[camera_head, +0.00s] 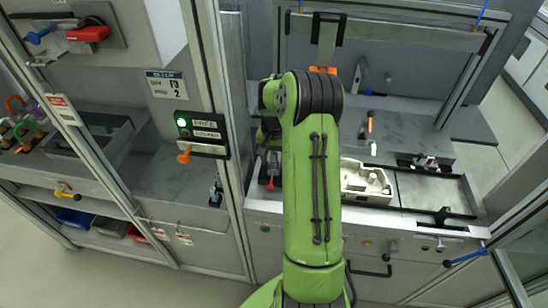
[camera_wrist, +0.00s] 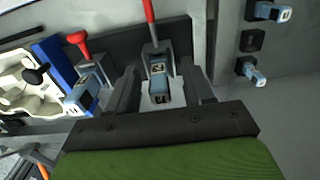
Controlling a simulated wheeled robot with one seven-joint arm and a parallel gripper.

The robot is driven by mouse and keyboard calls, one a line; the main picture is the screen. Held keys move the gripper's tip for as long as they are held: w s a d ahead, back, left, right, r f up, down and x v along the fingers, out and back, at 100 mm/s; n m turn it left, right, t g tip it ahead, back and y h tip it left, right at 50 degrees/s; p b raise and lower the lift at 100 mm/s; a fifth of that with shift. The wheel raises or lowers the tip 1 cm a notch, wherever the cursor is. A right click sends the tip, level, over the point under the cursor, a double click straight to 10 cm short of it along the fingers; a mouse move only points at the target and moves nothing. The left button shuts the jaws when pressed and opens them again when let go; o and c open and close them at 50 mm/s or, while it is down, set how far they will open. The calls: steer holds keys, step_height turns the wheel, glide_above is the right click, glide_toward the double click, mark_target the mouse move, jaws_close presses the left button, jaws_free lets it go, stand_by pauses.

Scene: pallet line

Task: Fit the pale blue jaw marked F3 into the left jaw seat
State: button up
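My gripper (camera_wrist: 162,68) is open in the wrist view, its two dark fingers apart. A pale blue jaw (camera_wrist: 160,90) lies between the fingers with visible gaps on both sides, below a red-handled clamp (camera_wrist: 150,15). Its marking is too small to read. A second pale blue jaw (camera_wrist: 82,96) sits to the left under another red-handled clamp (camera_wrist: 80,42). More pale blue jaws are on the grey panel at right, one upper (camera_wrist: 272,13) and one lower (camera_wrist: 254,72); I cannot read F3 on any. In the head view my arm hides the gripper.
A cream moulded part (camera_head: 365,182) lies on the bench right of my arm; it also shows in the wrist view (camera_wrist: 25,85). Cabinet posts stand close left of my arm.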

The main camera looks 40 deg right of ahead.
step_height(320, 180, up, 16)
steer(key=p, duration=0.2)
steer(key=shift+f, duration=0.15)
